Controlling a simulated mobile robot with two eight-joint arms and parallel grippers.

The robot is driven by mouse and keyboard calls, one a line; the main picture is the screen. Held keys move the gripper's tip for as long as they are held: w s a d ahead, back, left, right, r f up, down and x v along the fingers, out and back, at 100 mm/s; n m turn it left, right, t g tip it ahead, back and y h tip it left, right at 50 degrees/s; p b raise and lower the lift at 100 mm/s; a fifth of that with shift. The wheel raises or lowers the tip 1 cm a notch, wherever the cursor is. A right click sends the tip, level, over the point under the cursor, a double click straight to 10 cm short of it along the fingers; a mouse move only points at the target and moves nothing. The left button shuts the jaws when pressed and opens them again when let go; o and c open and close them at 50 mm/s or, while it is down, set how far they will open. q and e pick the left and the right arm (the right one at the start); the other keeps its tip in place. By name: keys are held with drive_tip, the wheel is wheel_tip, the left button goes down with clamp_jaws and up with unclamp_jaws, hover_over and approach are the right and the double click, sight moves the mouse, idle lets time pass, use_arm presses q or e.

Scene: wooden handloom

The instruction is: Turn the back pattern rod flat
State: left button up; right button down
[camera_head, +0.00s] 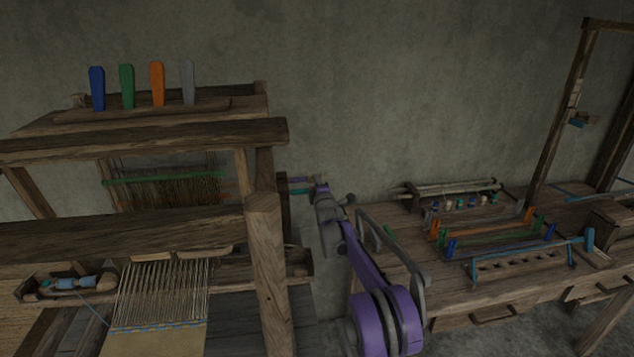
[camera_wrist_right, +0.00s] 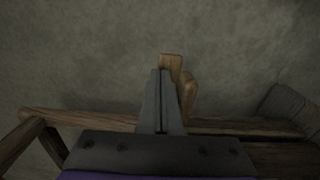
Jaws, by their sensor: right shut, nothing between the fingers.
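The wooden handloom (camera_head: 140,133) stands at the left in the head view. My right gripper (camera_head: 319,187) is beside these ends, right of the loom. In the right wrist view its fingers (camera_wrist_right: 162,75) are shut and empty. A small wooden tab (camera_wrist_right: 172,63) shows just beyond the fingertips; I cannot tell whether they touch. My left gripper is not in view.
Blue, green, orange and grey pegs (camera_head: 127,86) stand on top of the loom. A workbench (camera_head: 400,285) at the right carries coloured rods and a rack (camera_head: 520,265). A wooden beam (camera_wrist_right: 80,119) runs below my fingers in the wrist view. The wall behind is bare.

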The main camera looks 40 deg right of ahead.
drive_tip(key=shift+r, duration=0.2)
idle(0.4)
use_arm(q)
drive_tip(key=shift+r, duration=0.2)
use_arm(e)
drive_tip(key=shift+w+d, duration=0.1)
